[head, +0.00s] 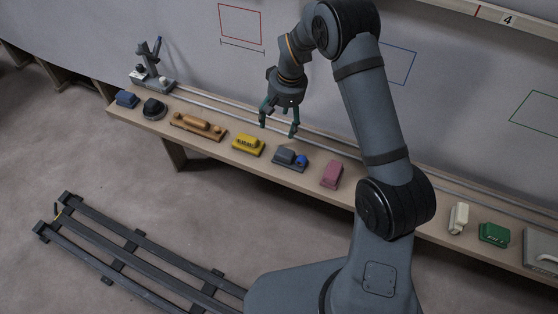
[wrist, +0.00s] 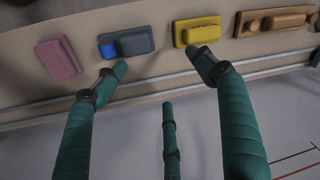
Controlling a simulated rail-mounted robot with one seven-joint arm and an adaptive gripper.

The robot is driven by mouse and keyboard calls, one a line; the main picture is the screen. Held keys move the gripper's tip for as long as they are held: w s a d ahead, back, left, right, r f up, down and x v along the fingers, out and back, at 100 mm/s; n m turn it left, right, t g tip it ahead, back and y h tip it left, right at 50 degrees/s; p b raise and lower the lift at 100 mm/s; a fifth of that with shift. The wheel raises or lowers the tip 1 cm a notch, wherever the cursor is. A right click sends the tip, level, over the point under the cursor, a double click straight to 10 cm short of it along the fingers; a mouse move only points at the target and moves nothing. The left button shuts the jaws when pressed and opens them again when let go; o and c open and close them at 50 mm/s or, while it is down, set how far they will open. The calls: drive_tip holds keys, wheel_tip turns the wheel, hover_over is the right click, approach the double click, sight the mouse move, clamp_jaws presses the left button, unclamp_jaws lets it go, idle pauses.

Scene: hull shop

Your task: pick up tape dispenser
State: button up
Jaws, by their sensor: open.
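My gripper (head: 279,122) hangs open and empty over the back of the long shelf, behind the yellow object (head: 248,145) and the grey-and-blue object (head: 291,159). In the wrist view its green fingers (wrist: 160,64) are spread, and the same yellow object (wrist: 197,31) and grey-and-blue object (wrist: 126,43) lie beyond the fingertips. The grey-and-blue one has a dark grey block beside a blue piece on a flat base; it looks most like the tape dispenser, but I cannot tell for certain. No finger is around any object.
A pink block (head: 331,174) stands right of the grey-and-blue object, and an orange-brown piece (head: 199,126) left of the yellow one. A metal rail (head: 222,112) runs along the shelf's back, near the wall. Cream (head: 458,217) and green (head: 494,233) objects stand farther right.

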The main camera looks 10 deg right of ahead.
drive_tip(key=s+d+n+g+h, duration=0.1)
drive_tip(key=s+d+n, duration=0.2)
drive_tip(key=n, duration=0.8)
hover_over(291, 152)
wheel_tip(291, 152, down, 5)
drive_tip(key=shift+w+f, duration=0.15)
drive_tip(key=shift+f, duration=2.7)
drive_tip(key=shift+c, duration=1.1)
drive_tip(key=c, duration=1.1)
drive_tip(key=shift+c, duration=0.4)
